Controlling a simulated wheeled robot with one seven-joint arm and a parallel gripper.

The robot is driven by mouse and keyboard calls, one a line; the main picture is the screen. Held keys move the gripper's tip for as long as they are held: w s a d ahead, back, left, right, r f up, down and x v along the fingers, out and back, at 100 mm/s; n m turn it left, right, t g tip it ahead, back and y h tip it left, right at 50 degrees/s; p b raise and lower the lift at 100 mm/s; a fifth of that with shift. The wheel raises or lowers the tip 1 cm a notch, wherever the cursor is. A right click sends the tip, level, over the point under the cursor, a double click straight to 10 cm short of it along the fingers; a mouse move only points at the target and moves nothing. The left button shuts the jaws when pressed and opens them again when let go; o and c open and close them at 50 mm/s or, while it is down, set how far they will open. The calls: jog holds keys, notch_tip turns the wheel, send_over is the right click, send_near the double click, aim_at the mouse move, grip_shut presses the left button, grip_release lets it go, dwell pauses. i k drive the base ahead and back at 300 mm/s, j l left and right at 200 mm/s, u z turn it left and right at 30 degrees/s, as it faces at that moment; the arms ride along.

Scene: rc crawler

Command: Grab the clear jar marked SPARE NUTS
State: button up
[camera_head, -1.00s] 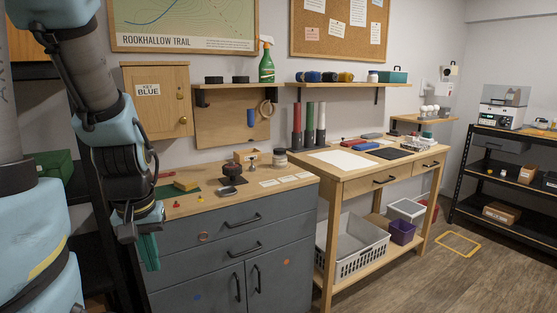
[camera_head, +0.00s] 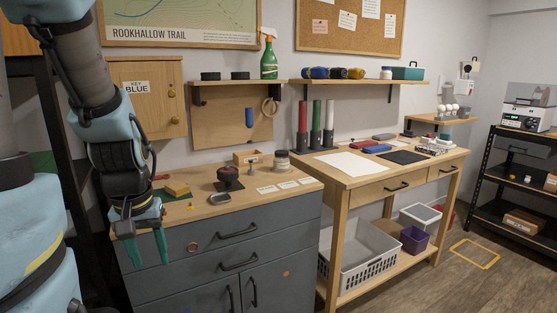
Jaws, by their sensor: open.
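A small squat jar (camera_head: 281,162) with a dark lid stands at the back right of the wooden cabinet top. It looks see-through or greyish, and any lettering is too small to read. Another small pale jar (camera_head: 386,73) stands on the wall shelf, its label also unreadable. My gripper (camera_head: 147,245) hangs at the left, in front of the cabinet's left drawers. Its two teal fingers point down, spread apart with nothing between them. It is well left of and apart from both jars.
A wooden workbench (camera_head: 345,181) stands to the right. Open floor (camera_head: 420,285) lies in front of it.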

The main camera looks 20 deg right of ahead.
aim_at(281, 165)
jog(key=i+l+u, duration=0.15)
jog(key=l+u, duration=0.35)
jog(key=l, duration=0.4)
jog(key=l+u, duration=0.45)
jog(key=l, duration=0.45)
jog(key=k+l+u, duration=0.15)
jog(key=l+u, duration=0.35)
jog(key=l, duration=0.4)
jog(key=k+l+u, duration=0.35)
jog(key=l, duration=0.25)
jog(key=k+l+u, duration=0.4)
jog(key=i+j, duration=0.1)
